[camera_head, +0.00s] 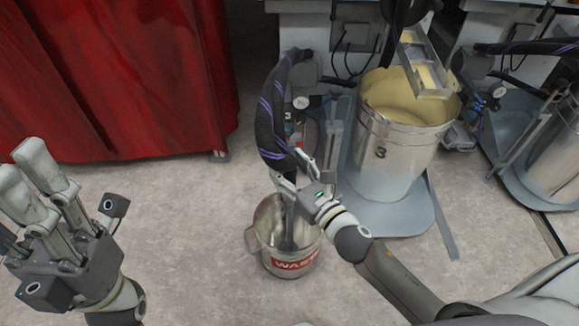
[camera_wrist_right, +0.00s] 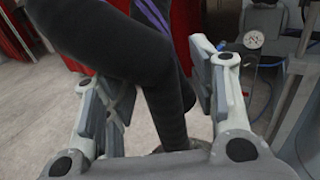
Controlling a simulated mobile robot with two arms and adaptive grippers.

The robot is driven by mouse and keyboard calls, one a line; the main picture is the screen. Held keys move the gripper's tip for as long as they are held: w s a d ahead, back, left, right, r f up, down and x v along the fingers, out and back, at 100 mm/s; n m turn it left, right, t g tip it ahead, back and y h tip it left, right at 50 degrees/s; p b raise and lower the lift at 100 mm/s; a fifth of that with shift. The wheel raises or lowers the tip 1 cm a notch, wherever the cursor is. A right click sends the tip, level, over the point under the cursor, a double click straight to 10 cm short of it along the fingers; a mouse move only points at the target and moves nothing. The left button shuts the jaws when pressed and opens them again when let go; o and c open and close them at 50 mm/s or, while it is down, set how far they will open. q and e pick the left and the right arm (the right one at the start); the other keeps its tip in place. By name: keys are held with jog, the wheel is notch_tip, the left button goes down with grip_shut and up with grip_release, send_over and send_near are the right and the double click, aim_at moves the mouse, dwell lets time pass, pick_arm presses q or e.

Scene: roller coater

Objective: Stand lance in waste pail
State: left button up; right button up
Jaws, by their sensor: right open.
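The metal waste pail (camera_head: 257,246) with its red "WASTE" label stands on the floor in the middle of the head view. The grey metal lance (camera_head: 291,222) stands in the pail, roughly upright, its lower end inside. A black hose with purple stripes (camera_head: 268,115) arches up from the lance's top. My right gripper (camera_head: 292,178) is above the pail at the lance's top. In the right wrist view its open fingers (camera_wrist_right: 165,95) stand either side of the hose (camera_wrist_right: 160,75), with gaps visible. My left gripper (camera_head: 38,180) is open and empty at the left.
A large steel drum (camera_head: 385,160) marked 3, with yellow powder, stands on a grey base plate (camera_head: 405,215) right of the pail. A gauge (camera_head: 301,102) and tubing are behind the pail. A red curtain (camera_head: 115,80) hangs at the back left. The floor (camera_head: 185,215) left of the pail is clear.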

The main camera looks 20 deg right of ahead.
jog(key=shift+f, duration=0.15)
jog(key=v, duration=1.2)
dwell(0.5)
